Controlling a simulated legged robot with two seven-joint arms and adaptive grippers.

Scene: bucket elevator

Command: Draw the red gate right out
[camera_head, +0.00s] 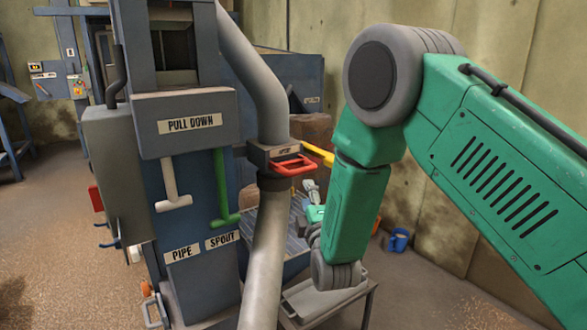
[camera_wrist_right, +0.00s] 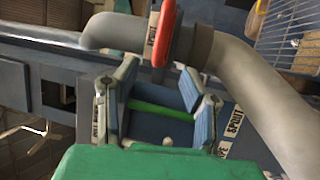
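The red gate (camera_head: 290,165) shows as a red handle at the front of a dark collar on the grey pipe, right of the blue machine column. In the right wrist view, the red gate (camera_wrist_right: 165,32) is at the top, beyond the fingertips. My right gripper (camera_head: 312,198) is just right of and below the red gate in the head view, partly hidden by its own arm. In the wrist view my right gripper (camera_wrist_right: 160,78) has its two fingers spread, with nothing seen between them and apart from the red handle. My left gripper is not in view.
The grey pipe (camera_head: 262,260) runs down below the collar. A yellow handle (camera_head: 319,153) sticks out behind it. White (camera_head: 173,188) and green (camera_head: 222,190) pull handles hang on the column (camera_head: 185,225). A grey stand (camera_head: 325,300) and blue bucket (camera_head: 399,240) are lower right.

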